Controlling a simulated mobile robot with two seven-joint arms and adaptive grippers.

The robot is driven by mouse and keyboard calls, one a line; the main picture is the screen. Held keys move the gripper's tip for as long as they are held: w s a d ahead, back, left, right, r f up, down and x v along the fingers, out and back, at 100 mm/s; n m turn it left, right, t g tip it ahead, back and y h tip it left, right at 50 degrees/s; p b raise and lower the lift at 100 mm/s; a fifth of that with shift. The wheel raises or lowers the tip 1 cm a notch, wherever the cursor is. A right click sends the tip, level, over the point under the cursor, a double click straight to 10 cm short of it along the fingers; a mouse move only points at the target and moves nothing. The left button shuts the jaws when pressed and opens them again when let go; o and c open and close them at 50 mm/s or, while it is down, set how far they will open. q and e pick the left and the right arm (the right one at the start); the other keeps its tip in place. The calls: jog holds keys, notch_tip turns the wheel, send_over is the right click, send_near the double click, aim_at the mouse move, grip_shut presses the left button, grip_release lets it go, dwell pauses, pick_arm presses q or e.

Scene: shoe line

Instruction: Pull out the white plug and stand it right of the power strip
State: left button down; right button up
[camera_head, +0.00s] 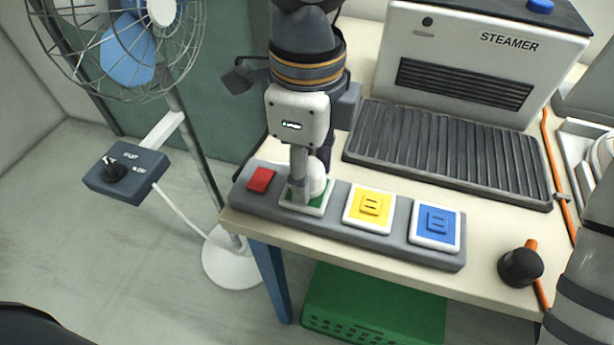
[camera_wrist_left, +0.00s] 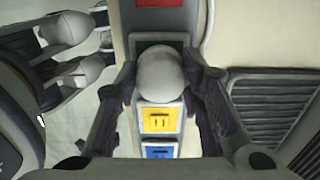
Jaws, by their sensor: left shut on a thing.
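The white plug (camera_head: 317,178) stands at the green socket (camera_head: 307,208) of the grey power strip (camera_head: 420,255). It shows as a round white knob (camera_wrist_left: 163,75) in the left wrist view. My left gripper (camera_head: 307,190) points down from above and is shut on the plug, with one finger on each side of it. The fingers hide part of the plug in the head view. I cannot tell whether its pins are in the socket. My right gripper is not in view.
The strip has a red switch (camera_head: 261,180), a yellow socket (camera_head: 370,205) and a blue socket (camera_head: 436,223). Right of the strip is bare table (camera_head: 482,255), then a black plug (camera_head: 520,266) with an orange cable. A steamer (camera_head: 470,60) stands behind; a fan (camera_head: 125,45) stands left.

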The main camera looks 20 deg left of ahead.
pick_arm(q)
jog(key=shift+r, duration=2.6)
